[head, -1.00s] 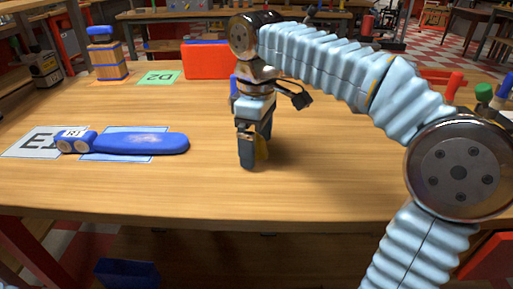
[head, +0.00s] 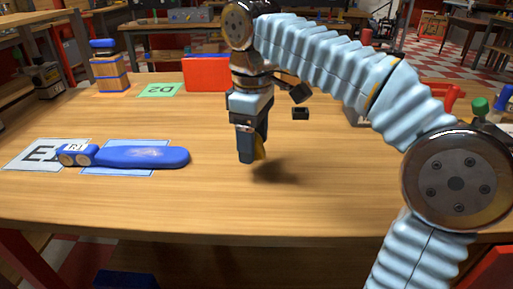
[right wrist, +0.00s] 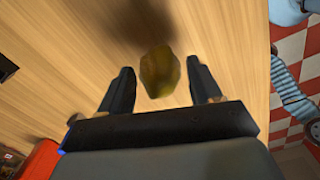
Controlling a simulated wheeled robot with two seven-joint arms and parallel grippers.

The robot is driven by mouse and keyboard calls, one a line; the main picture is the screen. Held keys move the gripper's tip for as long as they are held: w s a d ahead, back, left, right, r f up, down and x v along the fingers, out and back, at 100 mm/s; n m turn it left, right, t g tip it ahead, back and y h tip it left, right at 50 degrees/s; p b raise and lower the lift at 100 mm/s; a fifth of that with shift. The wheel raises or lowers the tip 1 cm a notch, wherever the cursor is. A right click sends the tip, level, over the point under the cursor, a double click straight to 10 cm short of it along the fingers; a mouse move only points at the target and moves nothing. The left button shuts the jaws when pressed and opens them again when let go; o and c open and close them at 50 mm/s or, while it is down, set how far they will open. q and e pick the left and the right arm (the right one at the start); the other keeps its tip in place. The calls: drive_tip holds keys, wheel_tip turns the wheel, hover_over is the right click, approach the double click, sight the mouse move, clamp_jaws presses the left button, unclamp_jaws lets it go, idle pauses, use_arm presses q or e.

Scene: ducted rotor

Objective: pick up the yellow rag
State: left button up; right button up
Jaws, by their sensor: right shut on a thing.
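The yellow rag (right wrist: 160,72) sits between the two dark fingers of my right gripper (right wrist: 160,88) in the right wrist view. It is a small, crumpled, olive-yellow lump. In the head view only a yellow sliver of the rag (head: 259,150) shows beside the fingers of my right gripper (head: 248,158); the rest is hidden. My right gripper is shut on the rag and points down over the middle of the table, with a shadow on the wood below. My left gripper is not in view.
On the wooden table (head: 330,205), a blue paddle-like object (head: 140,156) lies at left over a light blue card. A white "E" card (head: 38,153), green card (head: 160,90), red box (head: 207,74) and small black block (head: 300,113) also show. The front middle is clear.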

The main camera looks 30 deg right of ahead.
drive_tip(key=s+a+r+p, duration=0.1)
drive_tip(key=s+a+r, duration=0.6)
drive_tip(key=a, duration=0.3)
drive_tip(key=shift+s+a+r+p, duration=0.25)
drive_tip(key=shift+r+p, duration=0.1)
drive_tip(key=shift+r, duration=0.4)
drive_tip(key=shift+w, duration=0.1)
drive_tip(key=o, duration=0.4)
drive_tip(key=shift+c, duration=1.3)
drive_tip(key=shift+w, duration=0.1)
